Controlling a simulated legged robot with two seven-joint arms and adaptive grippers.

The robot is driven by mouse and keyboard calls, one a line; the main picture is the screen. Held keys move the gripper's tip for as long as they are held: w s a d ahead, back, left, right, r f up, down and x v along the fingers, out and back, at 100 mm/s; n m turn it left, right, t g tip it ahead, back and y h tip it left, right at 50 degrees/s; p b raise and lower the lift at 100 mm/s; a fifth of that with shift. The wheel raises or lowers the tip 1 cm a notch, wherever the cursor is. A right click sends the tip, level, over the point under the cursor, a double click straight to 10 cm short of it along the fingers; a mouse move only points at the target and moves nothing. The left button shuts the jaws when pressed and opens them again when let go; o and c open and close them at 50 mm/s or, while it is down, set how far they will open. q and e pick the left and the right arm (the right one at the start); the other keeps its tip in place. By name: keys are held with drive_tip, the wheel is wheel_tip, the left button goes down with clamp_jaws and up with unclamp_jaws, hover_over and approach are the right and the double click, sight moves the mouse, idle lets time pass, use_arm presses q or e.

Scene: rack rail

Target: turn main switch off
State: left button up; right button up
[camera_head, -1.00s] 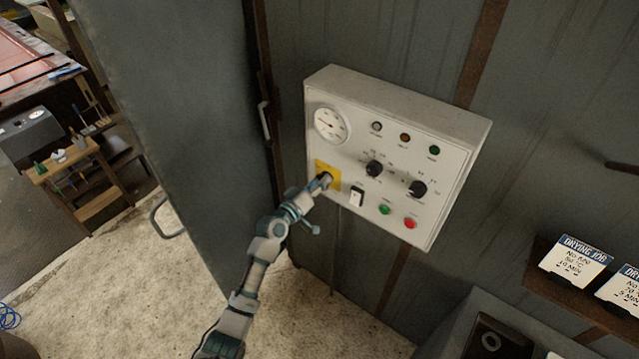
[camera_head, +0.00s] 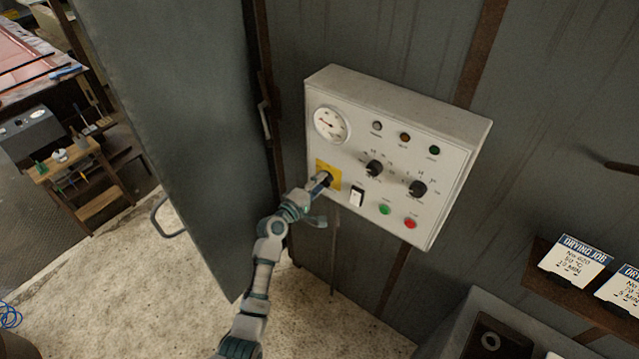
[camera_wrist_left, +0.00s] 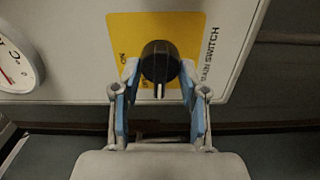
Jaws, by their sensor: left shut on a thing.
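The main switch is a black rotary knob (camera_wrist_left: 160,62) on a yellow plate (camera_wrist_left: 120,30), at the lower left of a white control box (camera_head: 390,105). In the wrist view the knob carries a white pointer line, and the words "ON" and "MAIN SWITCH" are printed beside it. My left gripper (camera_wrist_left: 160,88) has its two blue-padded fingers on either side of the knob, shut on it. In the head view the left gripper (camera_head: 321,184) covers much of the knob (camera_head: 329,178). My right gripper is not in view.
The box also bears a round gauge (camera_head: 331,125), two black dials (camera_head: 418,188), a white rocker switch (camera_head: 357,197), a green button (camera_head: 385,210) and a red button (camera_head: 410,223). A grey door (camera_head: 170,130) stands left of my arm.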

use_arm(q)
drive_tip(key=shift+a+r+n, duration=0.1)
drive_tip(key=shift+r+n, duration=0.05)
drive_tip(key=shift+n, duration=0.25)
drive_tip(key=o, duration=1)
drive_tip(key=shift+w, duration=0.1)
drive_tip(key=shift+c, duration=0.2)
drive_tip(key=shift+o, duration=0.8)
drive_tip(key=shift+w, duration=0.1)
drive_tip(key=shift+w+f, duration=0.1)
drive_tip(key=shift+f, duration=0.15)
drive_tip(key=v, duration=1.2)
drive_tip(key=shift+f, duration=0.1)
